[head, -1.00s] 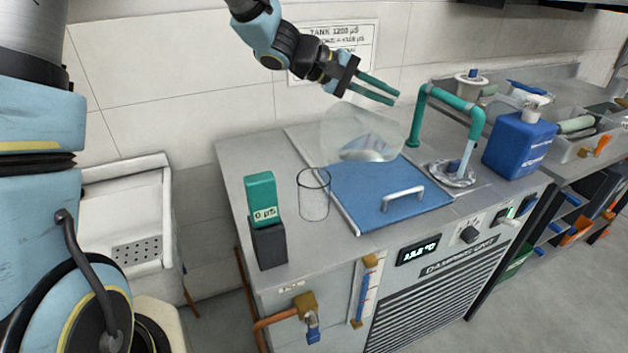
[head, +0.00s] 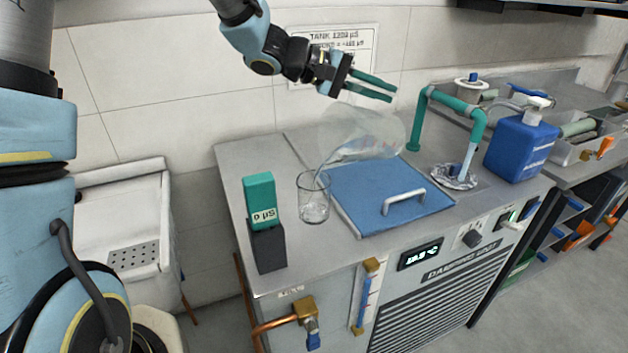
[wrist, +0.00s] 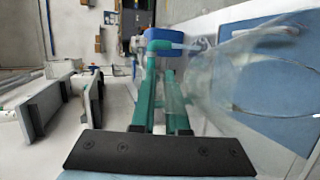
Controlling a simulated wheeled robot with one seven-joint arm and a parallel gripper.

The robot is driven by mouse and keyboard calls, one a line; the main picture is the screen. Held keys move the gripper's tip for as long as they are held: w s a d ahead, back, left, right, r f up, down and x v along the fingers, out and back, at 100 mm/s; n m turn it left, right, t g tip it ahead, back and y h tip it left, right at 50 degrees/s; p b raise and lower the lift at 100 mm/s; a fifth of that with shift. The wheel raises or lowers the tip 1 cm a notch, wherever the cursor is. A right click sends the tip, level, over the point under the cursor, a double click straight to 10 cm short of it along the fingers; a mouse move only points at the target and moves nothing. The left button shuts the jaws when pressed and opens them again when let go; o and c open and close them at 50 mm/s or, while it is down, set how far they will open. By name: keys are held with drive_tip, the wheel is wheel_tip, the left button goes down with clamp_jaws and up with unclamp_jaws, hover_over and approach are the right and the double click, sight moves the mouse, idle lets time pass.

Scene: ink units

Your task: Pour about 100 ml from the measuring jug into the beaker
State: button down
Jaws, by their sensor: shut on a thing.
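The clear measuring jug (head: 362,135) is tilted to the left above the blue lid, its mouth towards the beaker. A thin stream of liquid runs from it into the glass beaker (head: 313,198), which stands upright on the metal bench with some liquid at its bottom. My gripper (head: 374,86) with green fingers is shut on the jug at its upper right side; the handle itself is hard to make out. In the wrist view the fingers (wrist: 160,105) lie beside the transparent jug (wrist: 235,75). The markings on both vessels are too faint to read.
A green meter in a dark holder (head: 266,225) stands left of the beaker. The blue lid (head: 375,190) with a metal handle lies under the jug. A green pipe (head: 446,105) with running water and a blue bottle (head: 520,145) stand to the right.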

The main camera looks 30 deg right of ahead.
drive_tip(key=shift+a+r+h+b, duration=0.2)
drive_tip(key=shift+a+b, duration=0.25)
drive_tip(key=shift+b, duration=0.3)
drive_tip(key=shift+a+r+h+b, duration=0.2)
drive_tip(key=shift+a+b, duration=0.2)
drive_tip(key=shift+b, duration=0.3)
drive_tip(key=shift+a+r+m+g+b, duration=0.25)
drive_tip(key=shift+a+m+g+b, duration=0.05)
drive_tip(key=shift+b, duration=0.55)
drive_tip(key=shift+d+r+p, duration=0.2)
drive_tip(key=shift+p, duration=0.3)
drive_tip(key=d+p, duration=0.1)
drive_tip(key=p, duration=0.2)
drive_tip(key=d+f+y+p, duration=0.1)
drive_tip(key=d+p, duration=0.1)
drive_tip(key=p, duration=0.1)
drive_tip(key=shift+s+d+f, duration=0.15)
drive_tip(key=shift+d, duration=0.1)
drive_tip(key=f+y+p, duration=0.1)
drive_tip(key=d+f+n+y, duration=0.1)
drive_tip(key=shift+d+f+t+p, duration=0.2)
drive_tip(key=shift+f+t+p, duration=0.2)
drive_tip(key=shift+f, duration=0.15)
drive_tip(key=shift+d+f+p, duration=0.2)
drive_tip(key=shift+d+p, duration=0.1)
drive_tip(key=shift+p, duration=0.3)
drive_tip(key=shift+d+f+y+p, duration=0.2)
drive_tip(key=shift+f+y+p, duration=0.35)
drive_tip(key=shift+f, duration=0.1)
